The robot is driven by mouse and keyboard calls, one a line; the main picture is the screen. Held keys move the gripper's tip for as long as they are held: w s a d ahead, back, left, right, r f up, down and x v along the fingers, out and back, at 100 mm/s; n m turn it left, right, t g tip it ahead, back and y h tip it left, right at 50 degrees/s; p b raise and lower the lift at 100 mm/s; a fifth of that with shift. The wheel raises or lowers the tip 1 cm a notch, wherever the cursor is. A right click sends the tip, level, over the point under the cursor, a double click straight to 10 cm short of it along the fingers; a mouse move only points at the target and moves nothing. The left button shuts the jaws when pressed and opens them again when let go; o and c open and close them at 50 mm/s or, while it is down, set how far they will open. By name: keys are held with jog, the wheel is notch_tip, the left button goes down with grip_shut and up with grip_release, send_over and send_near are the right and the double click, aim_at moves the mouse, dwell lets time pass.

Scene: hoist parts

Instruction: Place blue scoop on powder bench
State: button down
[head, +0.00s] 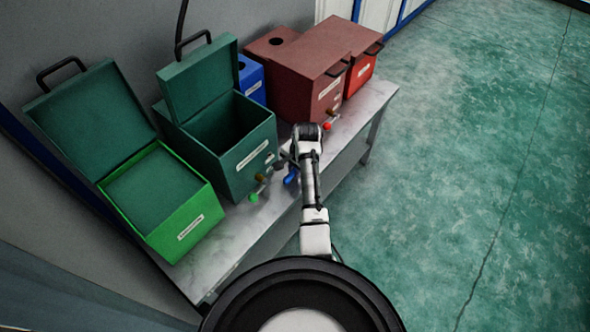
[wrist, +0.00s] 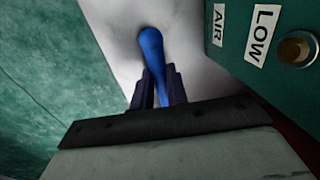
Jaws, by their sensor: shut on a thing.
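The blue scoop (head: 291,176) shows as a small blue shape at the front of the bench, beside the dark green box. In the wrist view the blue scoop (wrist: 151,42) shows a smooth rounded end and a narrow shaft. My gripper (wrist: 159,82) is shut on the scoop, with one dark finger on each side of the shaft. In the head view my gripper (head: 286,164) is partly hidden by my wrist. The bench (head: 231,238) has a pale, marbled top. I cannot tell whether the scoop touches it.
A bright green box (head: 185,224) and a dark green box (head: 252,158) stand with lids raised. A blue box (head: 252,80), maroon boxes (head: 310,65) and a red box (head: 362,74) stand farther along. Knobs jut from the fronts. Green floor (head: 440,160) is clear at right.

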jog(key=shift+f, duration=0.35)
jog(key=shift+f, duration=0.1)
jog(key=c, duration=1.4)
grip_release()
jog(key=r, duration=0.4)
jog(key=s+d+r+b, duration=0.1)
jog(key=r, duration=0.7)
jog(key=shift+s+d, duration=0.2)
jog(key=shift+d, duration=0.2)
